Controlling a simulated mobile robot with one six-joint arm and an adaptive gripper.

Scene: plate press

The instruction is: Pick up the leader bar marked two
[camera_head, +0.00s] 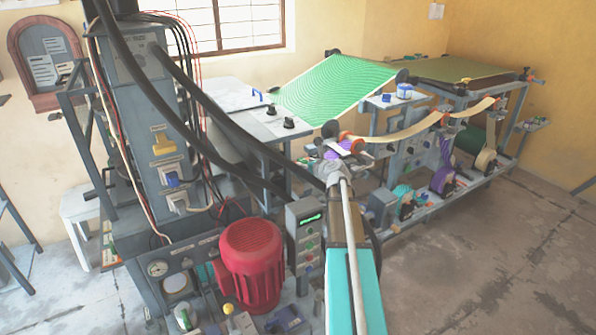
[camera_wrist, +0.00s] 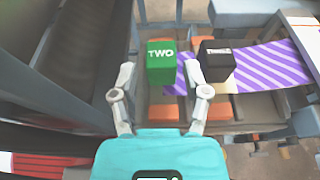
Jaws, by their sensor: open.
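In the wrist view, a green block marked TWO (camera_wrist: 160,63) stands upright near the middle top. A black block, whose marking looks like THREE (camera_wrist: 216,60), stands beside it to the right, with a gap between them. My gripper (camera_wrist: 160,77) is open and empty. Its two fingers point towards the green block, the left fingertip to its left and the right fingertip in the gap before the black block. I cannot tell how far the fingertips are from the block. In the head view my arm hides most of this spot, and the bars cannot be made out.
A purple-and-white striped strip (camera_wrist: 265,66) runs behind and right of the blocks. Orange pads (camera_wrist: 165,113) lie below them. A dark grey frame (camera_wrist: 85,50) stands close on the left. In the head view, a red motor (camera_head: 250,262) and a control box (camera_head: 305,232) stand left of my arm.

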